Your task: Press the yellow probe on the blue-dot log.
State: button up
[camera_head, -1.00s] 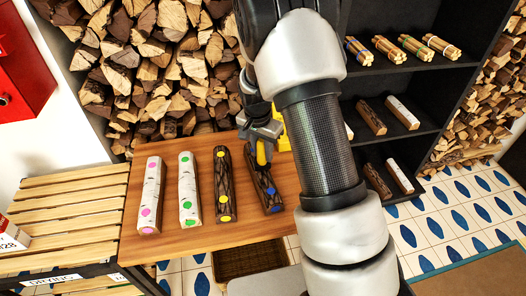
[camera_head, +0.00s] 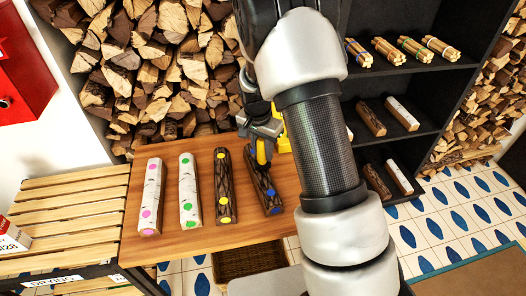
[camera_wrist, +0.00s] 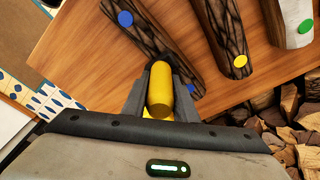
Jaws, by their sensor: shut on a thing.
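My gripper (camera_head: 264,140) is shut on the yellow probe (camera_head: 261,152), which points down. The probe also shows between the fingers in the wrist view (camera_wrist: 160,88). The blue-dot log (camera_head: 266,192) is a dark-barked log lying on the wooden table (camera_head: 150,247). The probe is over the log's far end; whether its tip touches the bark I cannot tell. In the wrist view the blue-dot log (camera_wrist: 150,40) runs up from the gripper, with one blue dot at its top and another partly hidden beside the fingers.
A dark log with yellow dots (camera_head: 222,185) lies just left of the blue-dot log. White logs with green dots (camera_head: 189,190) and pink dots (camera_head: 152,197) lie farther left. A slatted rack (camera_head: 70,205) stands at left, a dark shelf (camera_head: 410,90) at right, stacked firewood (camera_head: 170,70) behind.

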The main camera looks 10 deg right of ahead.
jog(key=shift+r+p, duration=1.5)
jog(key=shift+r, duration=1.4)
jog(key=s+r+n+y+p, duration=0.1)
jog(key=s+r+n, duration=0.2)
jog(key=s+n, duration=0.6)
jog(key=shift+s+a+r+t+p, duration=0.2)
jog(key=shift+s+r+t+p, duration=0.15)
jog(key=shift+s, duration=0.25)
